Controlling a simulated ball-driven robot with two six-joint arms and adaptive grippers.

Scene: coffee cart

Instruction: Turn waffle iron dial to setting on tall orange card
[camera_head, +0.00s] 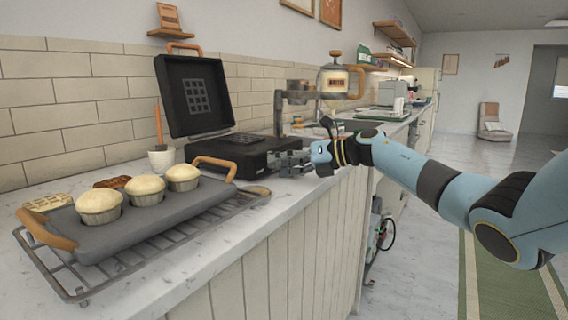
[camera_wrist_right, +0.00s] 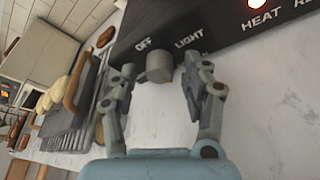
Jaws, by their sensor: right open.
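The black waffle iron (camera_head: 226,152) stands open on the counter, its lid raised against the tiled wall. In the right wrist view its front panel (camera_wrist_right: 225,28) reads OFF, LIGHT and HEAT, with a lit orange lamp (camera_wrist_right: 257,3). The grey dial (camera_wrist_right: 159,68) sits below and between OFF and LIGHT; its pointer is too small to read. My right gripper (camera_head: 283,162) is at the iron's front right. In the wrist view the open fingers (camera_wrist_right: 160,78) stand either side of the dial, with gaps visible. The tall orange card cannot be made out for certain. My left gripper is out of view.
A muffin tray (camera_head: 150,222) with orange handles and three muffins rests on a wire rack (camera_head: 150,262) left of the gripper. A white cup (camera_head: 162,161) stands behind it. A glass pot (camera_head: 334,81) stands beyond the iron. The counter edge runs close below my gripper.

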